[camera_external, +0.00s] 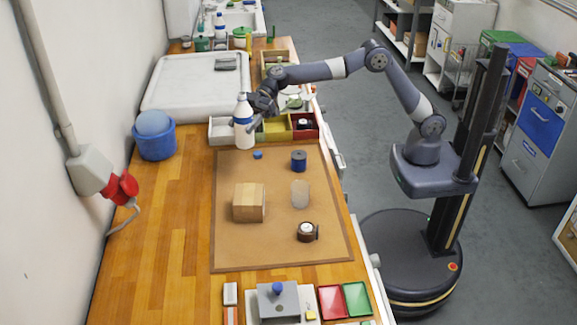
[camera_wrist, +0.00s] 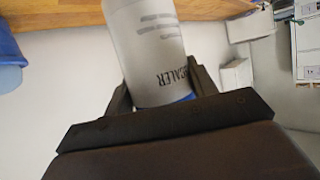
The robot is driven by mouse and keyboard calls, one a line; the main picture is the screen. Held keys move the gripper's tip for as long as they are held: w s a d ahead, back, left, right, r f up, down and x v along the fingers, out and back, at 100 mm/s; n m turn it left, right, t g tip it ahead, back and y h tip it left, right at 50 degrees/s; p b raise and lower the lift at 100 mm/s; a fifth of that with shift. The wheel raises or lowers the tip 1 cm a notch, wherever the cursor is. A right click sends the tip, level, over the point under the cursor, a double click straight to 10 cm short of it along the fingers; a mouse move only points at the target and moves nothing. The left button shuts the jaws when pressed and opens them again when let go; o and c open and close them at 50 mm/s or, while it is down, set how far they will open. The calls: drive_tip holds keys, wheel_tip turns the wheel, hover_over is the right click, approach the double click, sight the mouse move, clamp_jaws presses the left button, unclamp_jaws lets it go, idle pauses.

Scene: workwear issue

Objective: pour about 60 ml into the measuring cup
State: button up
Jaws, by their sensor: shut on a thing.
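A white bottle (camera_external: 243,112) with a blue band and lettering stands out above the far end of the brown mat. My gripper (camera_external: 262,106) is shut on it from the right. In the wrist view the bottle (camera_wrist: 150,50) sits between the two fingers of my gripper (camera_wrist: 160,92), its lettering reading upside down. The bottle looks roughly upright in the external view. A clear, empty-looking cup (camera_external: 300,194), which seems to be the measuring cup, stands on the mat right of the wooden block; any markings are too small to read.
The brown mat (camera_external: 285,255) also holds a wooden block (camera_external: 249,202), a dark blue cylinder (camera_external: 299,161), a small blue cap (camera_external: 258,155) and a dark round item (camera_external: 307,232). Small bins (camera_external: 303,126) stand behind. A blue bucket (camera_external: 155,137) is at left.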

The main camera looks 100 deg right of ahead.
wheel_tip(320, 180, up, 2)
drive_tip(key=shift+r, duration=0.25)
drive_tip(key=s+a+b, duration=2)
drive_tip(key=s+b, duration=0.1)
drive_tip(key=s, duration=0.4)
wheel_tip(320, 180, down, 14)
drive_tip(key=shift+a, duration=0.15)
drive_tip(key=shift+r+p, duration=0.25)
drive_tip(key=shift+p, duration=0.65)
drive_tip(key=m+g+y+p, duration=0.1)
drive_tip(key=m+g+p, duration=0.1)
drive_tip(key=p, duration=0.5)
drive_tip(key=s+f+m+g+y+p, duration=0.1)
drive_tip(key=m+g+p, duration=0.1)
drive_tip(key=p, duration=0.6)
drive_tip(key=m+g+p, duration=0.2)
drive_tip(key=m+p, duration=0.2)
drive_tip(key=p, duration=0.4)
drive_tip(key=shift+s+a+f+y, duration=0.15)
drive_tip(key=shift+a+f+y, duration=0.1)
drive_tip(key=shift+f+y, duration=0.15)
drive_tip(key=m+p, duration=0.1)
drive_tip(key=p, duration=0.3)
drive_tip(key=shift+s+a+r+g, duration=0.1)
drive_tip(key=shift+s+r+g, duration=0.1)
drive_tip(key=shift+g, duration=0.2)
